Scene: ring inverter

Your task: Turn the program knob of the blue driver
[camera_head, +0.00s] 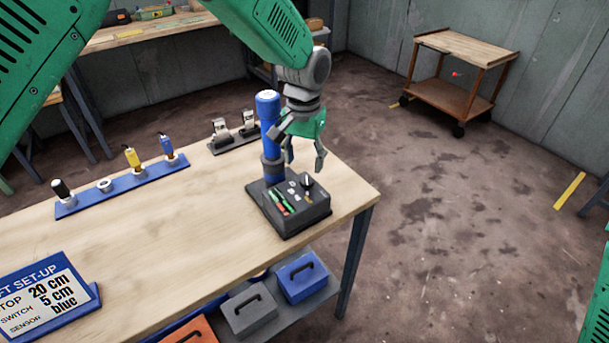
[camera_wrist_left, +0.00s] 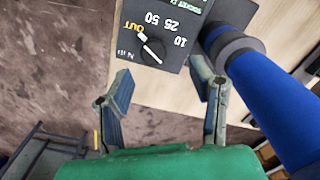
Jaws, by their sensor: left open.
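The blue driver (camera_head: 268,135) stands upright in a grey collar at the back left of a dark control box (camera_head: 270,222) on the workbench. The program knob (camera_head: 307,182) is on the box's top near its back right corner. In the left wrist view the dark knob (camera_wrist_left: 152,50) has a white line, with one end near the yellow "OUT"; the numbers 50, 25 and 10 are beside it. My left gripper (camera_head: 305,157) is open above the knob and apart from it. In the left wrist view its fingers (camera_wrist_left: 160,85) are spread and empty. My right gripper is out of view.
The blue driver (camera_wrist_left: 265,95) stands close beside my left gripper. A blue rack (camera_head: 120,188) with several tools and a metal holder (camera_head: 234,137) are on the bench (camera_head: 180,240). A sign (camera_head: 50,297) stands at front left. Right of the bench is open floor.

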